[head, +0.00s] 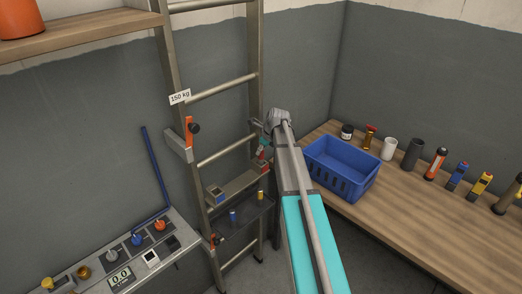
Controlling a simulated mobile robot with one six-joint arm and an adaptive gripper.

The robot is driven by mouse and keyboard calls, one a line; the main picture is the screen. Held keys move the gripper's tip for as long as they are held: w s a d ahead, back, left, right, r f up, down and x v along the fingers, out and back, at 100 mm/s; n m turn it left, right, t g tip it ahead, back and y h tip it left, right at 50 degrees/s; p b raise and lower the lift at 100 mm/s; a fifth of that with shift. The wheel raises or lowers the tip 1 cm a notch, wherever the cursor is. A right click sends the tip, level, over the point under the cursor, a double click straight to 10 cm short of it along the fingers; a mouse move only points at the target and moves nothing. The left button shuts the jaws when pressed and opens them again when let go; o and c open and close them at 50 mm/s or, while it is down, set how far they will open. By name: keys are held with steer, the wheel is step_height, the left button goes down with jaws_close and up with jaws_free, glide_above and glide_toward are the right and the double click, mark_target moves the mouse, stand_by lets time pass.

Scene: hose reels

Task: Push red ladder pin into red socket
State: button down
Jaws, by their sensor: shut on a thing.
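An aluminium ladder (226,92) leans against the grey wall. A metal crosspiece (236,188) on it carries a block with a blue socket (215,194) at its left end and a block with the red socket (262,167) at its right end. My gripper (262,138) is at the ladder's right rail, just above the red socket, partly hidden by my arm. It is shut on the red ladder pin (264,144), of which only a small red part shows. I cannot tell whether the pin is inside the socket.
A dark shelf (246,219) below holds a blue pin (232,215) and a yellow pin (261,195). An orange latch (189,132) sits on the left rail. A control panel (130,255) is lower left. A blue basket (341,168) and several bottles and tools stand on the wooden bench (408,219).

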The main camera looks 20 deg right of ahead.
steer(key=shift+f+b, duration=0.3)
steer(key=shift+f, duration=0.05)
steer(key=shift+c, duration=1.8)
jaws_free()
steer(key=shift+r, duration=0.15)
step_height(320, 180, up, 11)
steer(key=p, duration=1.1)
steer(key=s+a+f+n+g+h+b, duration=0.1)
steer(key=s+a+f+n+g+b, duration=0.1)
steer(key=s+a+f+n+b, duration=0.4)
steer(key=s+a+f+n+g+h+b, duration=0.1)
steer(key=s+a+f+n+b, duration=0.5)
steer(key=s+a+n, duration=0.9)
steer(key=shift+s+a+f+n+g+h+b, duration=0.35)
steer(key=shift+s+f+n, duration=0.9)
steer(key=shift+s+n, duration=2)
